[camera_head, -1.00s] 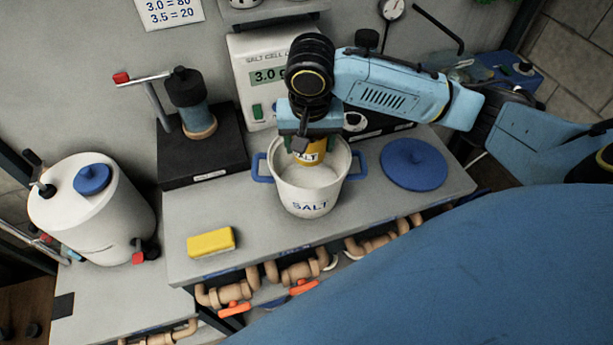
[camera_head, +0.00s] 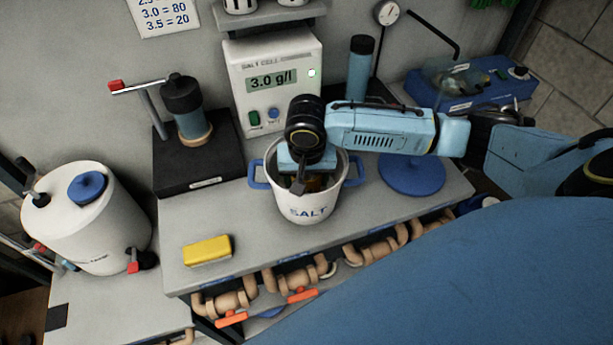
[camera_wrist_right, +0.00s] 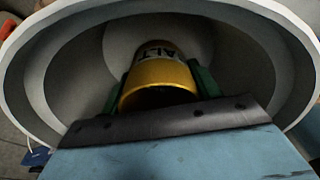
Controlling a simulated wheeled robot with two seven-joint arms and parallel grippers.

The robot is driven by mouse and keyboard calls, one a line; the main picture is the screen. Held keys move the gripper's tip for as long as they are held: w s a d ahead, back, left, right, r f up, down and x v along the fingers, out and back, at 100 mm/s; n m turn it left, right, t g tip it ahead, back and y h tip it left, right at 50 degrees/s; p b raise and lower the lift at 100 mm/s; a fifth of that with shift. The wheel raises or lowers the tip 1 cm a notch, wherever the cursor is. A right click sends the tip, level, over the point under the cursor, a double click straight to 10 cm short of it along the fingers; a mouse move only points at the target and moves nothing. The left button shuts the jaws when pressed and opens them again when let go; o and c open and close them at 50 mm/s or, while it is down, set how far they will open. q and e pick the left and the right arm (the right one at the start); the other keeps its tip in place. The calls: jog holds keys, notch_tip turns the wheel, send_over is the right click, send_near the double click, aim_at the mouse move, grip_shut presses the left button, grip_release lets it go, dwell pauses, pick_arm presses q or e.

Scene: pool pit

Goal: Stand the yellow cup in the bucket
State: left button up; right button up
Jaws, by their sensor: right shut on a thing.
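The white bucket (camera_head: 307,207) marked SALT, with blue handles, stands on the grey bench. My right gripper (camera_head: 305,184) reaches down inside it from above. In the right wrist view the gripper (camera_wrist_right: 160,92) has its green fingers on both sides of the yellow cup (camera_wrist_right: 160,75), shut on it. The cup is inside the bucket (camera_wrist_right: 290,60), with its lettering partly showing. In the head view the gripper hides most of the cup. I cannot tell whether the cup touches the bucket's floor. My left gripper is not in view.
A yellow block (camera_head: 207,250) lies at the bench's front left. A blue lid (camera_head: 412,174) lies right of the bucket. The salt meter (camera_head: 275,80) stands behind it, and a black stand (camera_head: 190,140) is to the left. Pipes with orange valve handles run below the bench's front edge.

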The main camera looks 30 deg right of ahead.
jog(key=shift+f, duration=0.1)
jog(key=o, duration=1)
notch_tip(320, 180, up, 12)
jog(key=s+a+p, duration=0.1)
jog(key=shift+s, duration=0.25)
